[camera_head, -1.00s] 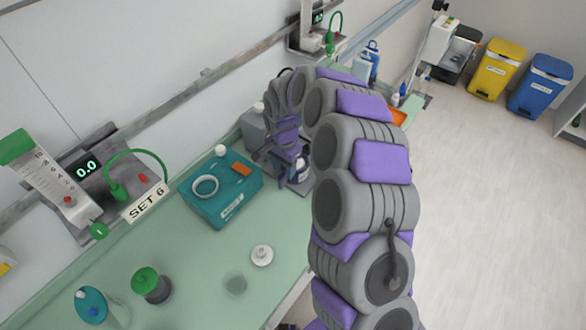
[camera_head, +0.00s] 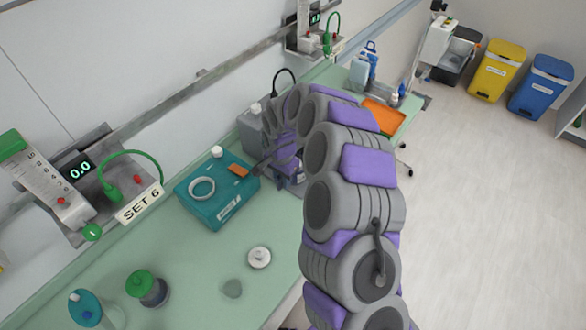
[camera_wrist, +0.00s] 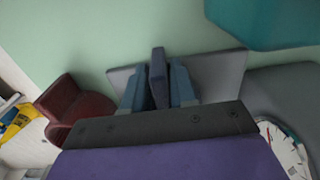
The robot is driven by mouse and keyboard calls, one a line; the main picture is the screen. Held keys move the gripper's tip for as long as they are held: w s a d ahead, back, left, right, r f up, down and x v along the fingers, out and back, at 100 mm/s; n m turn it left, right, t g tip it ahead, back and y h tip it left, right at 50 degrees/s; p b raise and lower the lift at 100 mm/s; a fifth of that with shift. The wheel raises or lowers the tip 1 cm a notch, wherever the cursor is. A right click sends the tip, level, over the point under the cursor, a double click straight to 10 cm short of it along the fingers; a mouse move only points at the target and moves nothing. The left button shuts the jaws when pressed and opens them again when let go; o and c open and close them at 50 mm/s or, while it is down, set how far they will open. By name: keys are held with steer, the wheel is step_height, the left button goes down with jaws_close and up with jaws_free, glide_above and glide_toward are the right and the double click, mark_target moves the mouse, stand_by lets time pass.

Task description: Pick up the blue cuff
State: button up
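In the wrist view, the two blue-grey fingers of my gripper (camera_wrist: 158,85) stand one on each side of a narrow dark blue thing (camera_wrist: 158,72), which looks like the blue cuff. It stands over or on a flat grey plate (camera_wrist: 219,72) on the green counter (camera_wrist: 95,35). The fingers are very close to it, and I cannot tell whether they press on it. In the head view, my gripper is mostly hidden behind my arm, beside the right end of the teal box (camera_head: 214,214). The cuff cannot be made out clearly there.
The teal box holds a white ring (camera_head: 201,188) and an orange piece (camera_head: 238,170). A grey container (camera_head: 250,128) stands behind my gripper. Green-capped (camera_head: 140,284) and teal-topped (camera_head: 86,308) jars and a white disc (camera_head: 260,257) are at the front. A dark red thing (camera_wrist: 78,110) shows in the wrist view.

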steer(key=shift+a+f, duration=0.1)
steer(key=shift+a, duration=0.45)
jaws_close()
steer(key=shift+d, duration=0.25)
steer(key=shift+d, duration=0.1)
step_height(320, 180, up, 10)
steer(key=shift+f+p, duration=0.2)
steer(key=shift+p, duration=0.65)
step_height(320, 180, up, 8)
steer(key=p, duration=0.2)
steer(key=shift+p, duration=0.3)
